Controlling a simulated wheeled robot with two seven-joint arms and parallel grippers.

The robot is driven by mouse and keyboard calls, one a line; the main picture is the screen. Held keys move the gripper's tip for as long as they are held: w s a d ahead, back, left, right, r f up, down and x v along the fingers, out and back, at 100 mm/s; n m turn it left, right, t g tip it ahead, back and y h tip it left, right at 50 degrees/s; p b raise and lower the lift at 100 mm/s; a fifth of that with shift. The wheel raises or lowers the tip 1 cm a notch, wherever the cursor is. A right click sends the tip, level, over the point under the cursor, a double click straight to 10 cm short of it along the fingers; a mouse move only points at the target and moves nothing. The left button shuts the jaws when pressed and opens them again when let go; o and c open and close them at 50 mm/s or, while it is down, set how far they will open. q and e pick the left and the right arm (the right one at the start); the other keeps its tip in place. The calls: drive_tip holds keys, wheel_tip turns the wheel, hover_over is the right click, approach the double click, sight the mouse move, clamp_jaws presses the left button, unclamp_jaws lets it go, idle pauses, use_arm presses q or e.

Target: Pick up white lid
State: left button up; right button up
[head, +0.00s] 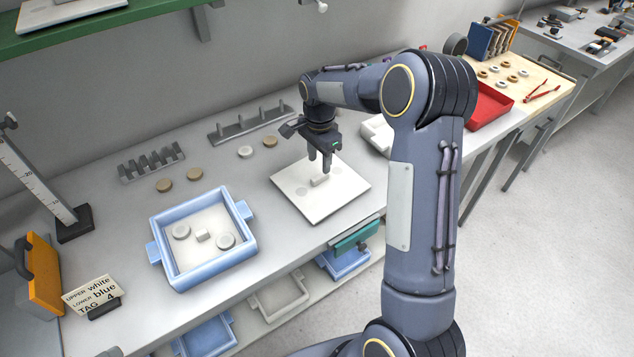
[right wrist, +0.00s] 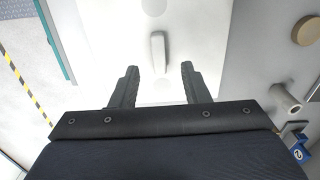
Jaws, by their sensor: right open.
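The white lid (head: 318,205) is a flat square plate lying on the grey bench, right of the blue tray. A short raised white handle (head: 320,181) stands at its middle, and faint round marks show on its face. My right gripper (head: 319,163) points down just above the handle, open and empty. In the right wrist view the lid (right wrist: 205,35) fills the middle, and its handle (right wrist: 158,53) lies ahead of the gap between the open fingers (right wrist: 159,70). Whether the fingers reach handle height I cannot tell. My left gripper is not in view.
A blue tray (head: 160,229) holds two round pieces and a small block. Grey racks (head: 250,125) and several loose discs stand behind. A white object (head: 377,134) and a red tray (head: 490,110) are to the right. A sign (head: 92,296) stands front left.

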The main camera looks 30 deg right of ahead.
sight(320, 175)
wheel_tip(320, 175, down, 5)
drive_tip(key=shift+f+p, duration=0.2)
drive_tip(key=shift+p, duration=0.5)
drive_tip(key=shift+c, duration=0.3)
drive_tip(key=shift+r, duration=0.1)
clamp_jaws()
